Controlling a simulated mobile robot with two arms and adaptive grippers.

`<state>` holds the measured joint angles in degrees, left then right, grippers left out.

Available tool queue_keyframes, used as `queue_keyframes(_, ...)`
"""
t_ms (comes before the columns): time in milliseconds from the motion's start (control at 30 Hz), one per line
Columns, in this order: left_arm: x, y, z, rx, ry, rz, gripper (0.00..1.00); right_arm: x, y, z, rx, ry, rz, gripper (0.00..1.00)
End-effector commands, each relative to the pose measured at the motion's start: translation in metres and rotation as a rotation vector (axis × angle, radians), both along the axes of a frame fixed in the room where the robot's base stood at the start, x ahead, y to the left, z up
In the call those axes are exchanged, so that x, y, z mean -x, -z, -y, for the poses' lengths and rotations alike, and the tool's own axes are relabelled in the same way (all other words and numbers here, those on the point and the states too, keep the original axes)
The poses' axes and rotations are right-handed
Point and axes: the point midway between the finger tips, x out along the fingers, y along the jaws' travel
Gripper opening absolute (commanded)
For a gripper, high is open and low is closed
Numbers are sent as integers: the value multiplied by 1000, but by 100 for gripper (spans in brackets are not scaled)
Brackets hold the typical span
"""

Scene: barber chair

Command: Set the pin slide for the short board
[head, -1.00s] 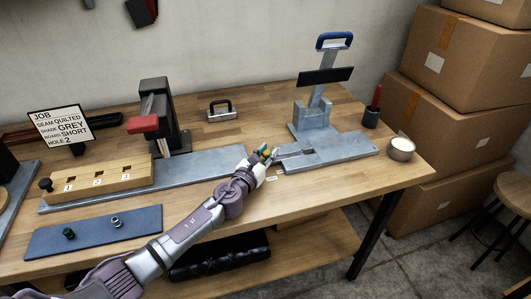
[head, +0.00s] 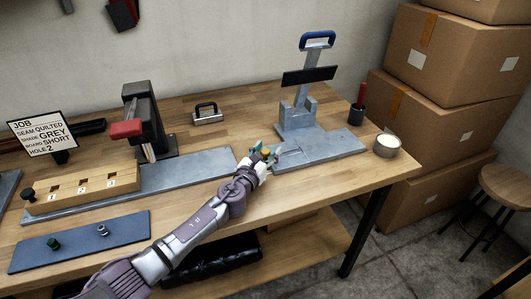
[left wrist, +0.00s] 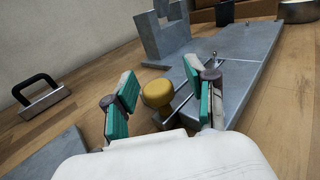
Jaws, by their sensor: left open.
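The pin slide's yellow knob (left wrist: 158,93) sits on a thin metal rod beside the near left end of the grey fixture plate (head: 335,146). My left gripper (head: 266,151) is at that end of the plate. In the head view the gripper mostly hides the knob. The job sign (head: 42,137) reads QUILTED, GREY, SHORT, HOLE 2. My right gripper is out of view.
An upright stand with a blue handle (head: 317,38) rises behind the plate. A metal bowl (head: 387,147) and a cup with a red tool (head: 357,114) stand to the right. A wooden block with numbered holes (head: 82,188) and a dark blue mat (head: 80,242) lie left. Bench around the gripper is clear.

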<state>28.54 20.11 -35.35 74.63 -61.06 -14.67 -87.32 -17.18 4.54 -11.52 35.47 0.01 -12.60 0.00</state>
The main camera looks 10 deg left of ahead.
Motion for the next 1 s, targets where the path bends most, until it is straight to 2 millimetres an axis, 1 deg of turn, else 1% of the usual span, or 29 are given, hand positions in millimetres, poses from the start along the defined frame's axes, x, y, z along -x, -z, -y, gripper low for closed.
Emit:
queue_keyframes(67, 4, 0, -1, -1, 1, 0, 56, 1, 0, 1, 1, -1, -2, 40)
queue_keyframes(167, 14, 1, -4, -2, 0, 1, 56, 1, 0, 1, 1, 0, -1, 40)
queue_keyframes(267, 33, 2, -6, -4, 3, -2, 56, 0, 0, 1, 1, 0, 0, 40)
queue_keyframes(400, 64, 2, -12, -3, 4, -3, 56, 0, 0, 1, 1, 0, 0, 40)
queue_keyframes(600, 100, 1, -18, 0, 3, -2, 56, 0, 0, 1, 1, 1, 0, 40)
queue_keyframes(700, 110, 1, -20, 0, 3, -2, 56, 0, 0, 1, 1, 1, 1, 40)
queue_keyframes(800, 116, 0, -21, 1, 2, -1, 56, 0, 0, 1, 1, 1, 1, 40)
queue_keyframes(1000, 117, 0, -22, 0, 1, 0, 56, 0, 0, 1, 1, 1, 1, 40)
